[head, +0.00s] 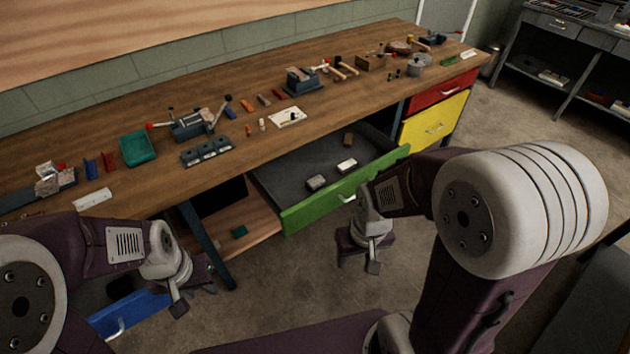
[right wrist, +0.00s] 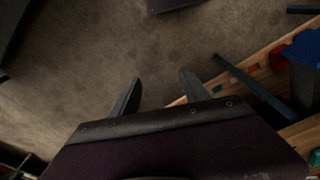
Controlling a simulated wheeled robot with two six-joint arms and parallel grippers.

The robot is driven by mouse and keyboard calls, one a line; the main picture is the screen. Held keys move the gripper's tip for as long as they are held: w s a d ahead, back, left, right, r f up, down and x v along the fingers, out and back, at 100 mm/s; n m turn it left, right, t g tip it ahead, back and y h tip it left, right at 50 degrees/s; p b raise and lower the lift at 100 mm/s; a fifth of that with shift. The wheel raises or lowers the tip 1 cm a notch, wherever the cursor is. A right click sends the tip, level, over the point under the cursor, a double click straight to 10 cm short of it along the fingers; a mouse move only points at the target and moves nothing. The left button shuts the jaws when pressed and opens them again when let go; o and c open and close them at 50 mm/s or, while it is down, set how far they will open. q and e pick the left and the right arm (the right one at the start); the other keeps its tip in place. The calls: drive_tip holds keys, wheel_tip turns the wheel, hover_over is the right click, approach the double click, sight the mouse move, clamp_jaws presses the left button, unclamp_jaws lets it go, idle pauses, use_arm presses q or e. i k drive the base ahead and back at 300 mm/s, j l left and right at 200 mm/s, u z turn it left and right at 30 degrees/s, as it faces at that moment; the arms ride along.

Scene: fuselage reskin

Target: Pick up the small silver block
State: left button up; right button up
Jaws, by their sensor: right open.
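The open green-fronted drawer (head: 300,213) under the workbench holds several small blocks. A pale silver-white block (head: 347,165) lies near its right front. A grey, speckled block (head: 316,182) lies to its left, and I cannot tell for sure which is the silver block. A brown block (head: 348,139) lies farther back. My right gripper (head: 366,248) hangs outside the drawer, in front of its green face and apart from the blocks. In the right wrist view its two fingers (right wrist: 160,90) are spread with nothing between them. My left gripper (head: 200,286) is low at the left, its fingers unclear.
The wooden workbench (head: 240,90) carries a teal tray (head: 138,148), a vise (head: 195,124) and several small parts. A blue drawer (head: 130,312) is open near my left arm. Red (head: 440,91) and yellow (head: 434,120) drawers are shut. The floor in front is clear.

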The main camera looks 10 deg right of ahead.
sight(316, 182)
drive_tip(key=i+l+u, duration=0.25)
drive_tip(key=l+u, duration=0.2)
drive_tip(key=i+l+u, duration=0.1)
drive_tip(key=l+u, duration=0.35)
drive_tip(key=l, duration=0.15)
drive_tip(key=l+u, duration=0.9)
drive_tip(key=l, duration=0.3)
